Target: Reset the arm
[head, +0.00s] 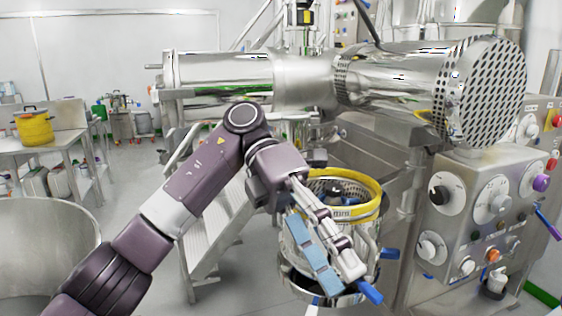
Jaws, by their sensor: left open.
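My left arm (190,190) comes in from the lower left, bends at a raised elbow and slopes down to the right. My left gripper (338,272) is open and points down and to the right, with a light blue pad along one finger. I see nothing held between its fingers. In the picture it overlaps the front of a steel vessel with a yellow rim (376,190) and hides part of its wall. I cannot tell whether it touches the vessel. My right gripper is not in view.
A large horizontal steel machine (220,80) with a perforated end disc (485,95) spans the back. A control panel (480,215) with knobs stands at the right. Metal steps (215,235) are behind my arm. A large round steel vessel (45,250) is at lower left.

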